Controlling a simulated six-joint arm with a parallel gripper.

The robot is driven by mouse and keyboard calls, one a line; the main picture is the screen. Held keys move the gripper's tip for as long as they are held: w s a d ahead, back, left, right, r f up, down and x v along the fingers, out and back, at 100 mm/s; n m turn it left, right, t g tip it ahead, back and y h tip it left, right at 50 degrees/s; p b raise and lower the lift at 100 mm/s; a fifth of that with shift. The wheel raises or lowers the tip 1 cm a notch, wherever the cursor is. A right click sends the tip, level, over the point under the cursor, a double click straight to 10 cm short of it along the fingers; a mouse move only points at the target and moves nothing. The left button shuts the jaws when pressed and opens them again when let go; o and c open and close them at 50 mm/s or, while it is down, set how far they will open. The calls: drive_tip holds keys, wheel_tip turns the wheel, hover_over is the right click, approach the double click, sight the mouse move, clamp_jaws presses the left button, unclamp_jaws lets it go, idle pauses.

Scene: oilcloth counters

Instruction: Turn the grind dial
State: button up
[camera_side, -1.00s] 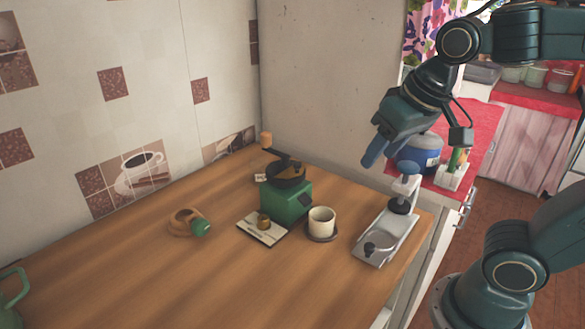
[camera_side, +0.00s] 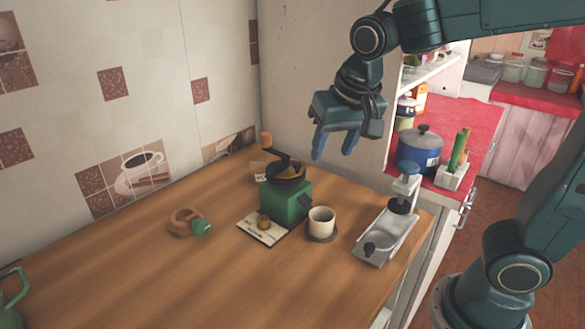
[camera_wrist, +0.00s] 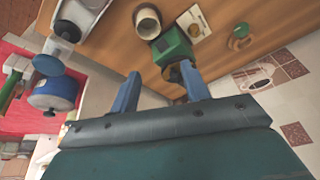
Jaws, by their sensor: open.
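A green coffee grinder (camera_side: 287,203) with a dark hopper and a crank stands on the wooden counter. In front of it lies a pale plate (camera_side: 250,231) bearing a small brass knob, which looks like the grind dial (camera_side: 263,222). In the wrist view the dial (camera_wrist: 195,30) and the grinder (camera_wrist: 173,45) show near the top. My gripper (camera_side: 334,147) is open and empty, with its blue fingers pointing down, above and to the right of the grinder. It touches nothing.
A cream cup (camera_side: 321,221) on a dark coaster stands right of the grinder. A metal stand (camera_side: 385,240) is further right. A portafilter-like piece with a green end (camera_side: 190,223) lies left. The left counter is mostly clear.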

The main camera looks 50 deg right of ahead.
sight(263, 218)
drive_tip(key=w+a+f+m+g+h, duration=0.1)
drive_tip(key=w+a+f+m+h, duration=0.1)
drive_tip(key=w+a+f+m, duration=0.2)
drive_tip(key=w+a+f, duration=0.3)
drive_tip(key=w+a, duration=0.2)
drive_tip(key=w, duration=0.1)
drive_tip(key=shift+w+a+f+m, duration=0.2)
drive_tip(key=shift+w+m, duration=0.1)
drive_tip(key=shift+m, duration=0.1)
drive_tip(key=shift+d+f, duration=0.1)
drive_tip(key=shift+f, duration=0.05)
drive_tip(key=x, duration=1.3)
drive_tip(key=shift+d+f, duration=0.15)
drive_tip(key=c, duration=1)
